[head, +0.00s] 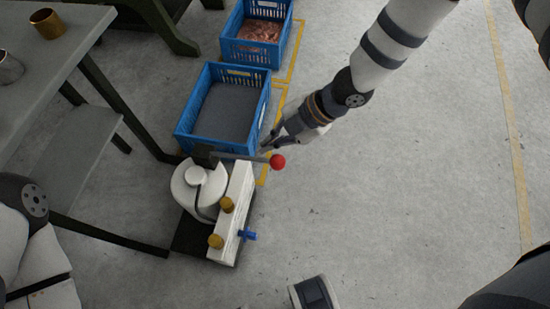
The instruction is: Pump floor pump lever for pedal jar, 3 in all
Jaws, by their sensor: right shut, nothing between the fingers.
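The floor pump (236,215) stands on a dark base plate on the floor, left of centre, with a white block, a rounded white body, brass-coloured knobs and a blue fitting. Its grey lever (237,156) runs across the back and ends in a red ball (278,161). My right gripper (266,147) is shut and empty, with its fingertips just above the lever in the picture, close to the red ball. I cannot tell whether they touch the lever.
A blue crate (265,92) with a grey bottom stands just behind the pump. Another blue crate (289,22) holding copper-coloured pieces is farther back. A grey table (62,62) at left carries a brass cup (47,23) and a metal cup (9,68). The floor at right is clear.

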